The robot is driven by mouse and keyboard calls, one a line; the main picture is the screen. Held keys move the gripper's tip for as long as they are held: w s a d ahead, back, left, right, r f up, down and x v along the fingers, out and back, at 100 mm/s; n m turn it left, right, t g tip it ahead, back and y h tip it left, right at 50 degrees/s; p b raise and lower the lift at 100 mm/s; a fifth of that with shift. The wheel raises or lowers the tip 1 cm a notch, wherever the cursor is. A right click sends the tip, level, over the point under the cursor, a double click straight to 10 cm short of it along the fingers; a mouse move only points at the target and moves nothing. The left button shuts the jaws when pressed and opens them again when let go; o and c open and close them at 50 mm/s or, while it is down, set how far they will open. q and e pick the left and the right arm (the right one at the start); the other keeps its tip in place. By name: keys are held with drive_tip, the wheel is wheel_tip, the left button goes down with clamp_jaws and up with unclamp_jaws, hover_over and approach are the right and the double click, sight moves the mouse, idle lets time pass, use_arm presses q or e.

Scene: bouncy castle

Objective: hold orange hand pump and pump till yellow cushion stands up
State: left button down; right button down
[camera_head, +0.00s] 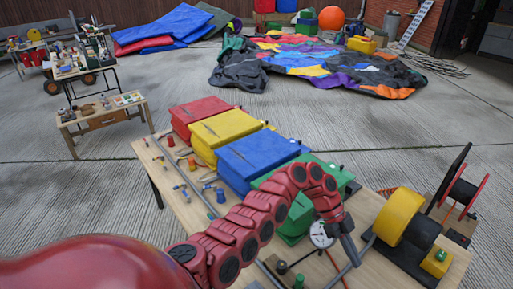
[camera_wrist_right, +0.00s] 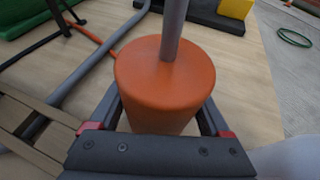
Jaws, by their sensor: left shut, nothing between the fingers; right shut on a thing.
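The yellow cushion (camera_head: 225,128) is a plump block on the wooden table, between a red one and a blue one; I cannot tell how firm it is. My left gripper (camera_head: 352,256) hangs at the end of the curved red arm, shut and empty, low over the table near a round dial gauge (camera_head: 321,235). The orange hand pump (camera_wrist_right: 165,82) fills the middle of the right wrist view, with a grey rod rising from its top. My right gripper (camera_wrist_right: 160,118) is shut around its body, one finger on each side. The pump is hidden in the head view.
The red (camera_head: 198,116), blue (camera_head: 258,156) and green (camera_head: 303,205) blocks share the table (camera_head: 158,172) with small tools. A yellow-and-black roller (camera_head: 398,215) stands at the right.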

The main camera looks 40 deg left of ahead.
idle(0.3)
use_arm(q)
drive_tip(key=shift+y, duration=0.4)
drive_tip(key=r, duration=0.1)
drive_tip(key=d+r, duration=0.1)
drive_tip(key=r, duration=0.1)
drive_tip(key=s+d+r, duration=0.1)
drive_tip(key=shift+d+r, duration=0.2)
drive_tip(key=shift+r, duration=0.1)
drive_tip(key=x, duration=1)
wheel_tip(320, 180, down, 3)
drive_tip(key=shift+f, duration=0.15)
drive_tip(key=shift+w+f, duration=0.1)
drive_tip(key=shift+f, duration=0.3)
